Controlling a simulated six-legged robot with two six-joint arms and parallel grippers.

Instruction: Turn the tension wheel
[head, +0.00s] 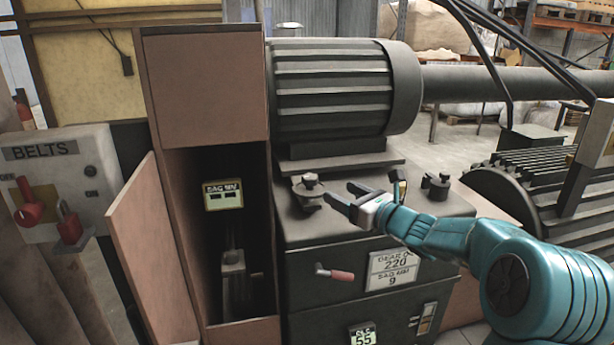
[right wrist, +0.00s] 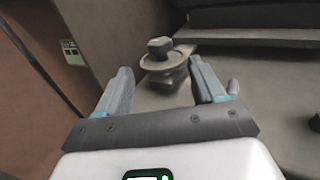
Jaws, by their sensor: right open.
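A small grey wheel with a raised hub (head: 309,187), which looks like the tension wheel, sits on top of the dark machine cabinet below the ribbed motor. It also shows in the right wrist view (right wrist: 163,61), straight ahead between the fingertips. My right gripper (head: 341,194) is open and empty, just to the right of the wheel, with its fingers pointing at it. In the right wrist view my two fingers (right wrist: 161,70) are spread on either side of the wheel's near edge. I cannot tell whether either finger touches it. My left gripper is not in view.
A second dark knob (head: 436,186) stands on the cabinet top behind my right wrist. A red-handled crank (head: 335,273) sticks out of the cabinet front. The ribbed motor (head: 335,88) overhangs behind the wheel. An open brown door (head: 150,247) stands at the left.

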